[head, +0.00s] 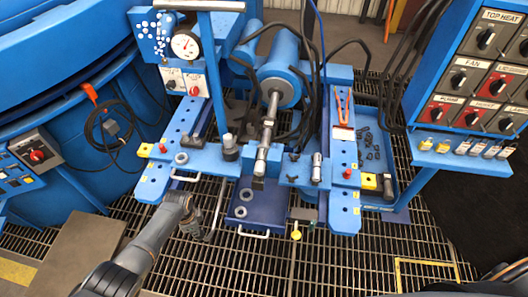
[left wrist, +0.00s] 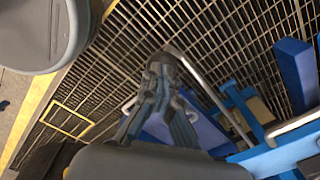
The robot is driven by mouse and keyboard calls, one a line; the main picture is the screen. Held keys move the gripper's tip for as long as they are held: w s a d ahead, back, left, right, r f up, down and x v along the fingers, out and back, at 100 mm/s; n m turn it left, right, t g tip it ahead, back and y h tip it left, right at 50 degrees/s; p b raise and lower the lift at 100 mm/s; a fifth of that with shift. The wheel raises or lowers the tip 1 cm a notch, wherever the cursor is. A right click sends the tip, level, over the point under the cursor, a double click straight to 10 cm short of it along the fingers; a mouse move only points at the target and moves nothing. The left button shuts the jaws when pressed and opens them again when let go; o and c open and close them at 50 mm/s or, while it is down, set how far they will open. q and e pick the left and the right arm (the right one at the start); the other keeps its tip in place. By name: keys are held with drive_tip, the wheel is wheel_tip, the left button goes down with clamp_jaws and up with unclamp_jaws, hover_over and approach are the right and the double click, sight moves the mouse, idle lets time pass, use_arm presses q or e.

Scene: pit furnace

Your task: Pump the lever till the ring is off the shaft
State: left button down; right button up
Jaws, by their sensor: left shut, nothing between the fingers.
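The shaft (head: 268,125) is a silver rod running from a blue cylinder (head: 278,85) toward the front of the blue rig. I cannot tell which part at its front end is the ring. A thin grey rod that looks like the lever (head: 219,195) slants down at the rig's front left; it also seems to show in the left wrist view (left wrist: 203,82). My left gripper (head: 205,233) is shut and empty beside the rod's lower end. In the left wrist view, its fingertips (left wrist: 168,58) are close to the rod's end; contact is unclear. My right gripper is not seen.
A dark blue tray (head: 265,215) with loose rings sits below the shaft. A pressure gauge (head: 185,44) stands at the back left. A control panel (head: 485,75) is at the right. Blue rails with handles flank the shaft. The grated floor (head: 250,275) in front is clear.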

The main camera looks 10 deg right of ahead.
use_arm(q)
wheel_tip(320, 180, up, 11)
drive_tip(key=w+p, duration=0.2)
drive_tip(key=p, duration=0.6)
drive_tip(key=shift+w+d, duration=0.25)
drive_tip(key=shift+d, duration=0.15)
drive_tip(key=f+b, duration=0.2)
drive_tip(key=f, duration=0.1)
drive_tip(key=s+f+b, duration=0.1)
drive_tip(key=f+b, duration=0.2)
drive_tip(key=f, duration=0.1)
drive_tip(key=s+f+b, duration=0.1)
drive_tip(key=f+b, duration=0.2)
drive_tip(key=f, duration=0.1)
drive_tip(key=shift+s+a+f, duration=0.1)
drive_tip(key=shift+s+a, duration=0.15)
drive_tip(key=shift+a, duration=0.15)
wheel_tip(320, 180, up, 11)
drive_tip(key=w+p, duration=0.2)
drive_tip(key=p, duration=0.6)
drive_tip(key=shift+w+d, duration=0.2)
drive_tip(key=shift+d, duration=0.2)
